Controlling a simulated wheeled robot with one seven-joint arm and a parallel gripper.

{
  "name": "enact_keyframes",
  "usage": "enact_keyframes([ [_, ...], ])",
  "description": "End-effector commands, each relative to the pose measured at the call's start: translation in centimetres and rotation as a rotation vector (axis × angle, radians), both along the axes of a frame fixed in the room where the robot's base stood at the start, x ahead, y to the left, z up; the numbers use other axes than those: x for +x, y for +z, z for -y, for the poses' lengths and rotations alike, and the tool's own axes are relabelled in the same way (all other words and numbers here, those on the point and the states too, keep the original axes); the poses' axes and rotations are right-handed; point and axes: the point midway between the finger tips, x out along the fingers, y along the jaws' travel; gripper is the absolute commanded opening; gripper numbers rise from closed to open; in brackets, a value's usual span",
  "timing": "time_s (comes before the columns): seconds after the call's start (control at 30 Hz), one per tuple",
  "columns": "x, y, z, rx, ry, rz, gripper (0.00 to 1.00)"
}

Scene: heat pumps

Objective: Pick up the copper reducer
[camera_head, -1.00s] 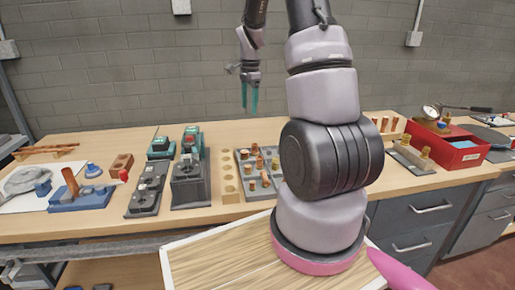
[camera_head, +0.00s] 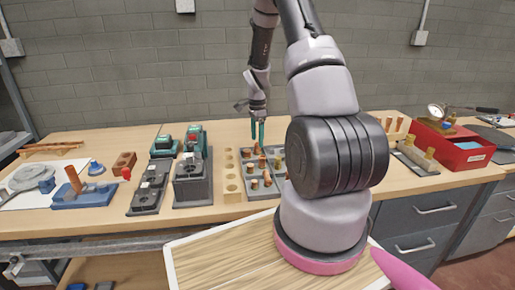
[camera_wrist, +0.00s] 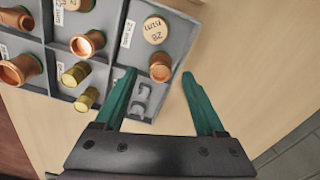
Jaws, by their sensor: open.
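My gripper (camera_head: 257,138) is open and points down above the grey compartment tray (camera_head: 262,194). In the wrist view its green fingertips (camera_wrist: 159,73) frame a short copper fitting (camera_wrist: 160,67) at the tray's edge. That fitting lies beside a round plug (camera_wrist: 155,30) marked 28 mm. Other copper fittings with open mouths lie in the tray, one in a middle compartment (camera_wrist: 88,44) and a wider one (camera_wrist: 17,70) at the left. I cannot tell for certain which is the copper reducer. Nothing is held, and a gap remains between the fingers and the tray.
Two brass pieces (camera_wrist: 75,74) lie in a compartment near the left finger. A red box (camera_head: 452,148) stands at right. The bench right of the tray is bare in the wrist view.

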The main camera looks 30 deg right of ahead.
Motion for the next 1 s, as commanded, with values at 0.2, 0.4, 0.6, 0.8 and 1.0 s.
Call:
enact_keyframes([
  [0.2, 0.1, -1.6, 0.1, -0.001, -0.001, 0.001, 0.72],
  [0.4, 0.1, -1.6, 0.1, -0.001, -0.001, 0.002, 0.65],
  [0.6, 0.1, -1.6, 0.0, -0.001, -0.001, 0.002, 0.00],
  [0.8, 0.1, -1.6, 0.0, -0.001, 0.000, 0.002, 0.00],
  [1.0, 0.2, 0.0, 0.0, -0.002, 0.001, 0.005, 0.00],
])
